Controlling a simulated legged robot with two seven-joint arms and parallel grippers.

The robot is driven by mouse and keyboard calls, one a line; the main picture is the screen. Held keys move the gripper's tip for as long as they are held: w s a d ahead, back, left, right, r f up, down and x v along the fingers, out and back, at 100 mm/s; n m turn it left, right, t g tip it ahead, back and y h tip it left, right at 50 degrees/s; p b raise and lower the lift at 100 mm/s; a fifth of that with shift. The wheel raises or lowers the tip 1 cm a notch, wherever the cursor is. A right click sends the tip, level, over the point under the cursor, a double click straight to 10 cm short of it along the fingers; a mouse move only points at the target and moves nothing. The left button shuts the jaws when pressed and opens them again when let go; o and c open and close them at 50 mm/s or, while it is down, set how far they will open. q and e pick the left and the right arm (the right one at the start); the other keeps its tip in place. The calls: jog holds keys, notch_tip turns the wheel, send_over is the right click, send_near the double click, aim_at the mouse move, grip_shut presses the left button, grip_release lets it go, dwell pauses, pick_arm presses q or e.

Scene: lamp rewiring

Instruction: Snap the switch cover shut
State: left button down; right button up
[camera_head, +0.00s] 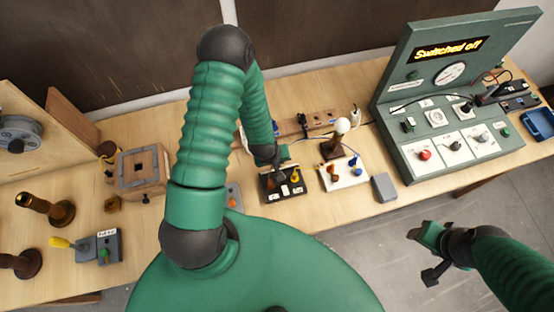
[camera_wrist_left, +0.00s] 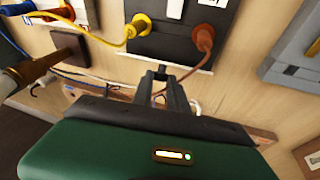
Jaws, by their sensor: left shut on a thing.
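The switch is a black block (camera_head: 287,188) with white labels and coloured plugs, on the bench at picture centre. In the left wrist view the black block (camera_wrist_left: 165,45) shows a yellow plug and a brown plug with their wires. My left gripper (camera_head: 274,163) is at its back edge; its fingertips (camera_wrist_left: 162,74) are shut on a thin dark edge, which seems to be the switch cover (camera_wrist_left: 178,69). Most of the cover is hidden, and its angle cannot be told. My right gripper (camera_head: 424,256) is open and empty, over the floor in front of the bench.
A white block (camera_head: 345,176) with plugs and a bulb (camera_head: 342,126) stand right of the switch. A grey block (camera_head: 384,187) lies near the front edge. The green test panel (camera_head: 440,90) reads "Switched off". A wooden box (camera_head: 142,172) stands left.

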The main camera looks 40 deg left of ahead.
pick_arm(q)
jog(key=shift+w+a+r, duration=0.1)
jog(key=shift+w, duration=0.05)
jog(key=c, duration=1.3)
grip_release()
jog(key=p+v, duration=0.6)
jog(key=v, duration=1)
jog(key=shift+r, duration=0.25)
